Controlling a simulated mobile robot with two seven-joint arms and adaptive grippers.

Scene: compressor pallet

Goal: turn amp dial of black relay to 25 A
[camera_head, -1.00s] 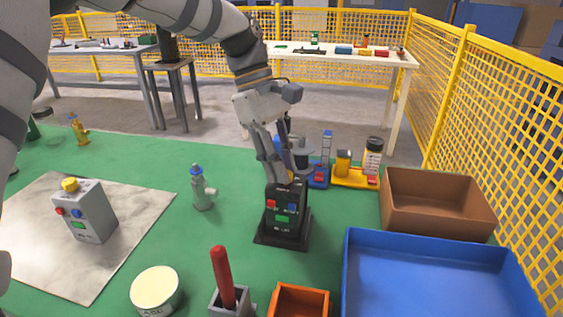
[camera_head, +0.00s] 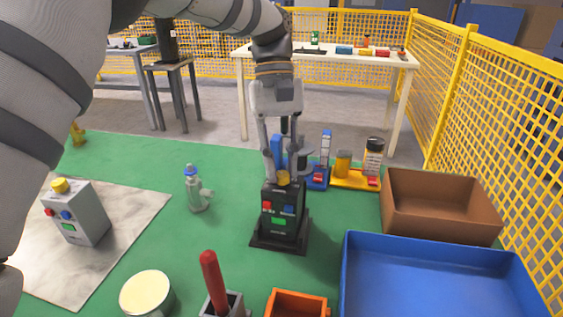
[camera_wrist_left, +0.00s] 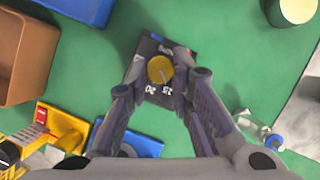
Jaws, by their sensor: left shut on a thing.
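The black relay (camera_head: 279,217) stands upright on its black base on the green surface, with red, blue and green parts on its front. Its yellow amp dial (camera_head: 284,177) is on top. My left gripper (camera_head: 285,169) comes down from above, shut on the dial with one finger on each side. In the left wrist view the dial (camera_wrist_left: 160,69) sits between the fingertips (camera_wrist_left: 160,73). White figures that look like 20 and 25 show upside down beside it. A dark pointer line on the dial seems to face the 25 side; its exact setting is unclear. My right gripper is not in view.
A blue tray (camera_head: 349,285) and a brown box (camera_head: 440,227) stand to the right. A grey button box (camera_head: 78,222) and a grey-blue valve (camera_head: 196,190) are left. A red-handled lever (camera_head: 212,280) and an orange bin (camera_head: 297,297) are in front. Coloured parts stand close behind the relay.

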